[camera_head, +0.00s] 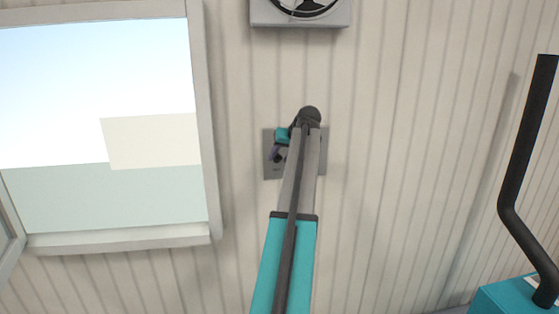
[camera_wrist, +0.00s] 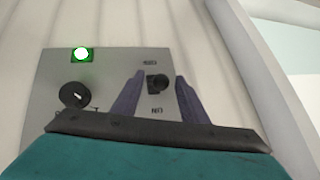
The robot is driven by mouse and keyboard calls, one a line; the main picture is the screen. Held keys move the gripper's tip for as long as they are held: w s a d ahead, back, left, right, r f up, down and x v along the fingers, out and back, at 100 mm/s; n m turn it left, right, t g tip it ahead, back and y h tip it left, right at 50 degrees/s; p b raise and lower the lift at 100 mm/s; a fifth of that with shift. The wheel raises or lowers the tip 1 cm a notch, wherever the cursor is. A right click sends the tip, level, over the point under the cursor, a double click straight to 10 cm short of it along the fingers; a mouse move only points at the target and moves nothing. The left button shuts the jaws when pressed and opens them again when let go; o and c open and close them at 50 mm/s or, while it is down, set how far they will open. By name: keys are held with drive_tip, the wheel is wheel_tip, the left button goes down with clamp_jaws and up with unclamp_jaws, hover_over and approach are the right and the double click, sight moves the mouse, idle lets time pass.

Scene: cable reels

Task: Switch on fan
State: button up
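The grey wall panel (camera_wrist: 58,110) faces the wrist view. It carries a lit green lamp (camera_wrist: 82,56), a round black knob (camera_wrist: 74,95) and a small black switch (camera_wrist: 157,83) with small unreadable labels above and below it. My gripper (camera_wrist: 160,77) is open, its two purple fingers on either side of the switch with a gap at each side. I cannot tell how close the fingertips are to the panel. In the head view the panel (camera_head: 270,172) is mostly hidden behind my arm. The fan (camera_head: 301,17) in its grey square housing is cut off at the top; I cannot tell whether it turns.
A window (camera_head: 100,130) with a pale frame is at the left of the head view. A bent black pipe (camera_head: 516,165) rises from a teal box (camera_head: 505,298) at the right. The ribbed wall (camera_head: 420,130) around the panel is clear.

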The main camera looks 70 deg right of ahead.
drive_tip(key=b+v, duration=0.4)
drive_tip(key=v, duration=0.8)
drive_tip(key=shift+s, duration=0.2)
drive_tip(key=shift+a, duration=0.1)
